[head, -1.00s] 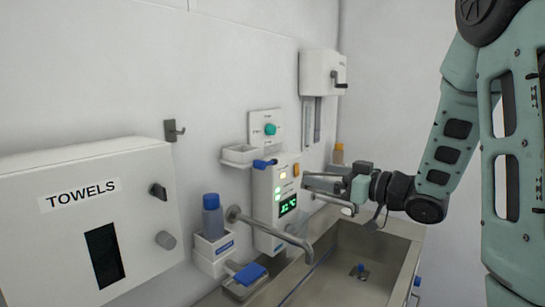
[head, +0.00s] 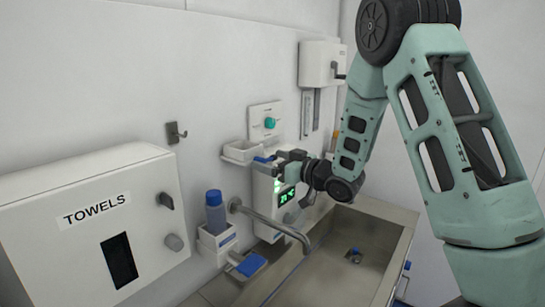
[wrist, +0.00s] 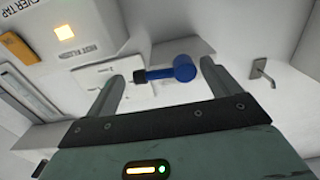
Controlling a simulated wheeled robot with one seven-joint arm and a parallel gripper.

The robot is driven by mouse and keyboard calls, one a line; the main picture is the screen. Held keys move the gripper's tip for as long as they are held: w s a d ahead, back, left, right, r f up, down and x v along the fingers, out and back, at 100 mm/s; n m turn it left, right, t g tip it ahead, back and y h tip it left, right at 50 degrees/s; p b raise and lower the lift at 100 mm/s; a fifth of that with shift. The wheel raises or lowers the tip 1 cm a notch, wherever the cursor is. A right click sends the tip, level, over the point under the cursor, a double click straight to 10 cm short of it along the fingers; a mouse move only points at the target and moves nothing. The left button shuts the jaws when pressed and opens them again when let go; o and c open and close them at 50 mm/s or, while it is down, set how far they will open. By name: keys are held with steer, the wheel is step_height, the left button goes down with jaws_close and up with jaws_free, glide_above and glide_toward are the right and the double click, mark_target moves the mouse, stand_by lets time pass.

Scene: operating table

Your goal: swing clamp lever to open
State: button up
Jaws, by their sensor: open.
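The blue clamp lever (wrist: 184,70) has a dark stem and shows between my two fingers in the wrist view. In the head view it is a small blue piece (head: 263,159) at the top of the white wall unit (head: 262,190), which has a green display. My gripper (wrist: 162,76) is open, its fingers on either side of the lever in the picture; I cannot tell whether they touch it. In the head view my gripper (head: 283,158) is just right of the lever and covers part of the unit's top.
A curved tap (head: 270,222) sticks out over the steel sink (head: 345,275) below. A white tray (head: 241,151) is fixed to the wall beside the unit. A blue-capped bottle (head: 215,213) and the towel box (head: 90,225) are to the left.

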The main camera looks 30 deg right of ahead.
steer(key=shift+w, duration=0.1)
steer(key=c, duration=0.8)
steer(key=shift+c, duration=0.2)
steer(key=shift+f+n+b, duration=0.1)
steer(key=shift+n+b, duration=0.2)
steer(key=shift+b, duration=0.5)
steer(key=shift+d+r, duration=0.1)
steer(key=shift+r, duration=0.15)
steer(key=o, duration=0.8)
steer(key=shift+o, duration=0.2)
steer(key=b+v, duration=0.8)
steer(key=v, duration=0.9)
steer(key=shift+s, duration=0.3)
